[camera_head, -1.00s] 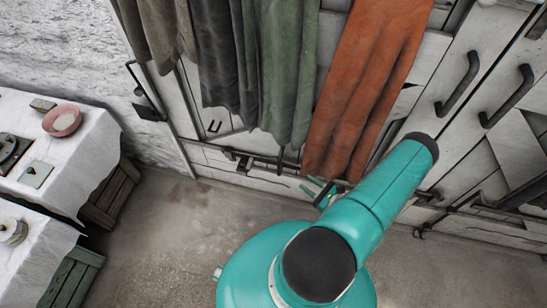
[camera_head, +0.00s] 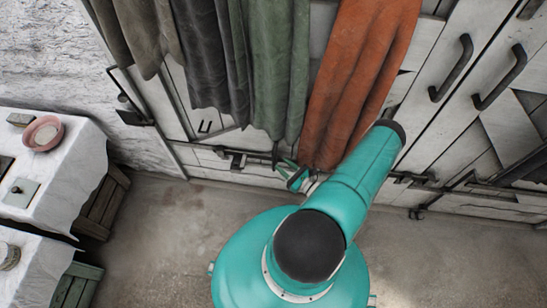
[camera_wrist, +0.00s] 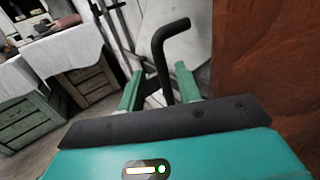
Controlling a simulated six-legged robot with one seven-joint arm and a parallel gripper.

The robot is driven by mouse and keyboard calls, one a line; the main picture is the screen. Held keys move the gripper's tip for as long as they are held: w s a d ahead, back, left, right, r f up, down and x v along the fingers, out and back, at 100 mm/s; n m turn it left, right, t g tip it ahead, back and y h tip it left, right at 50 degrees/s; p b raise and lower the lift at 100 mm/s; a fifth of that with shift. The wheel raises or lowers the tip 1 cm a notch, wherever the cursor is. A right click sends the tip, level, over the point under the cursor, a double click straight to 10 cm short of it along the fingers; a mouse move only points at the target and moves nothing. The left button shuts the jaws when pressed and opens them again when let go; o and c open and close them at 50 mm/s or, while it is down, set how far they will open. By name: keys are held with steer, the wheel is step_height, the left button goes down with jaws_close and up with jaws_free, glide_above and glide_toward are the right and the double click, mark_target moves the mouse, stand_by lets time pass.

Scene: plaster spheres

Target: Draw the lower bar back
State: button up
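The lower bar (camera_head: 256,158) is a thin dark bolt running across the low part of the pale panelled doors, below the hanging cloths. A black bent handle (camera_wrist: 166,55) rises in the wrist view, its lower end lying between my fingers. My gripper (camera_head: 291,174) is beside the bar at the foot of the orange cloth. In the wrist view my gripper (camera_wrist: 159,77) is open, with one green finger on each side of the handle. I cannot tell whether either finger touches it. My gripper's base hides the handle's lowest part.
Orange cloth (camera_head: 358,80) hangs close to the right of my gripper, and green cloth (camera_head: 270,70) hangs above. Another dark bar (camera_head: 450,189) crosses the doors at right. Cloth-covered tables (camera_head: 70,170) and crates (camera_head: 100,205) stand left. The floor between is clear.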

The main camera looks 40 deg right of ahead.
mark_target(274, 158)
steer(key=w, duration=0.6)
steer(key=shift+a, duration=0.2)
jaws_close()
